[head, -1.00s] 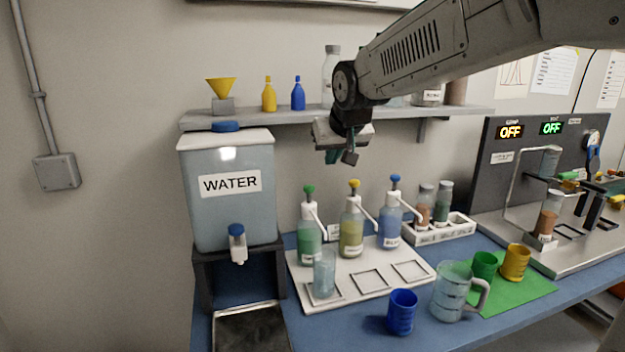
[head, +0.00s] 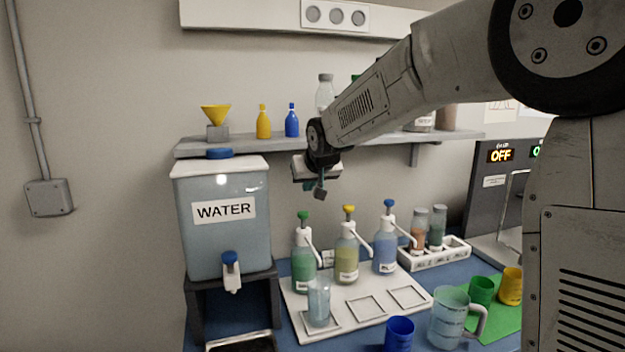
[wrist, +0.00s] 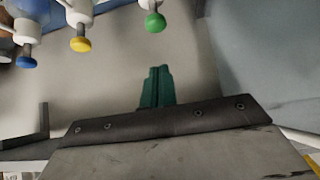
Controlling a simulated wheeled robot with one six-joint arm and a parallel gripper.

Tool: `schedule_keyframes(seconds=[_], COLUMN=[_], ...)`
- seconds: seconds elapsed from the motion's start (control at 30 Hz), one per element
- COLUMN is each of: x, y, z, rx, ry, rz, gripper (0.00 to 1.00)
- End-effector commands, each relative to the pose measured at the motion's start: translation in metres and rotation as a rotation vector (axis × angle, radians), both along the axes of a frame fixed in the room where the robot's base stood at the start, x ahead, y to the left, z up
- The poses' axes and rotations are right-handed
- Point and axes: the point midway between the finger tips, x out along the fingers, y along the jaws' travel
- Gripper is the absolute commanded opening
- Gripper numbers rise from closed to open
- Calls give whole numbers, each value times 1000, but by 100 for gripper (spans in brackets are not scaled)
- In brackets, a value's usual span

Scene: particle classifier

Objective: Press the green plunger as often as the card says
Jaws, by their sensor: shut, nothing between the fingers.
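The green plunger (head: 303,215) tops a white pump on a bottle of green liquid (head: 304,270), the leftmost of three dispensers. In the wrist view the green plunger (wrist: 155,22) shows at the top, apart from the fingertips. My gripper (head: 318,190) is shut and empty, above and slightly right of the green plunger in the head view. Its teal fingers (wrist: 157,88) are together in the wrist view. A clear cup (head: 319,302) stands in front of the green bottle on the white tray (head: 342,325). A small card (head: 327,258) stands behind the bottles, mostly hidden and unreadable.
Yellow (head: 348,210) and blue (head: 389,204) plungers stand to the right. A water tank (head: 222,235) is at left, a shelf (head: 250,143) behind. A blue cup (head: 399,333) and clear jug (head: 449,318) stand in front. Bare squares lie on the tray's right.

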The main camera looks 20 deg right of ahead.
Motion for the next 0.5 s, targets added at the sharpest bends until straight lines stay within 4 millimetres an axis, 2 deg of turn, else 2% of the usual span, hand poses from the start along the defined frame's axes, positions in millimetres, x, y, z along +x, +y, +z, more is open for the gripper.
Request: schedule_keyframes(seconds=[0.03, 0.2, 0.33, 0.5], x=[9, 31, 29, 29], y=[0, 0, 1, 1], z=[-10, -35, -54, -66], rx=[0, -1, 0, 1], ry=[4, 2, 3, 0], rz=[0, 1, 1, 2], gripper=[0, 0, 0, 0])
